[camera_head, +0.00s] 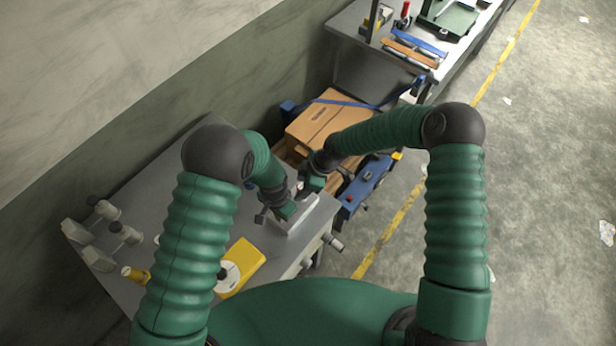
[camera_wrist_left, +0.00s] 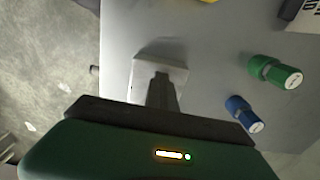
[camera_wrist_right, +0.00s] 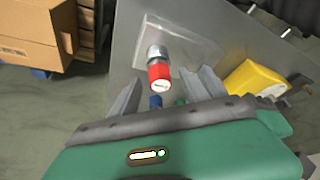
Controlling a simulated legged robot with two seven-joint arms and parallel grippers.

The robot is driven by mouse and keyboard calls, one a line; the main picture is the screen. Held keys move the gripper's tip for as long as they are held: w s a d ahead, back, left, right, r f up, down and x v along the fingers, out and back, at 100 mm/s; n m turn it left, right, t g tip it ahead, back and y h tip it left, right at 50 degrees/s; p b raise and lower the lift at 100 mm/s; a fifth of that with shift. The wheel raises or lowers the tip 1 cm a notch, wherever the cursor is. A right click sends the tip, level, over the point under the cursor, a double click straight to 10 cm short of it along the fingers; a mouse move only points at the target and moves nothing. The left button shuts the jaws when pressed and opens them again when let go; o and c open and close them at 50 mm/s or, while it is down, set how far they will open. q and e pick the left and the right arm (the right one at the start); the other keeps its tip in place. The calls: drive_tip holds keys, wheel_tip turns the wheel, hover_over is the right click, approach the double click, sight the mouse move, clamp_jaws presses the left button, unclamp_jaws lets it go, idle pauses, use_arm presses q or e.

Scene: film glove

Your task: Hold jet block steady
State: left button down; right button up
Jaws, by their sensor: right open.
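The jet block is probably the pale grey block (camera_wrist_left: 158,72) near the bench edge in the left wrist view; I cannot be sure. My left gripper (camera_wrist_left: 163,84) is at this block, its fingers covering part of it. I cannot tell whether they are shut on it. In the head view the left gripper (camera_head: 283,210) is low over the bench. My right gripper (camera_wrist_right: 168,90) is open. A red-capped metal fitting (camera_wrist_right: 159,73) appears between its fingers, before a pale plate (camera_wrist_right: 190,52). Contact cannot be told. In the head view the right gripper (camera_head: 312,182) is just above the left one.
A yellow instrument (camera_head: 243,265) lies on the grey bench (camera_head: 130,205). Green (camera_wrist_left: 275,72) and blue (camera_wrist_left: 246,113) knobs stand on the bench. A cardboard box (camera_head: 318,120) sits beyond it, beside a blue cart (camera_head: 365,185). Another bench with tools (camera_head: 400,50) is farther back.

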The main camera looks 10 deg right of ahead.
sight(301, 186)
use_arm(q)
drive_tip(key=shift+d, duration=0.15)
use_arm(e)
drive_tip(key=shift+f, duration=0.4)
clamp_jaws()
drive_tip(key=shift+r, duration=0.5)
drive_tip(key=shift+r, duration=2.25)
drive_tip(key=shift+r, duration=0.1)
drive_tip(key=shift+r, duration=1.4)
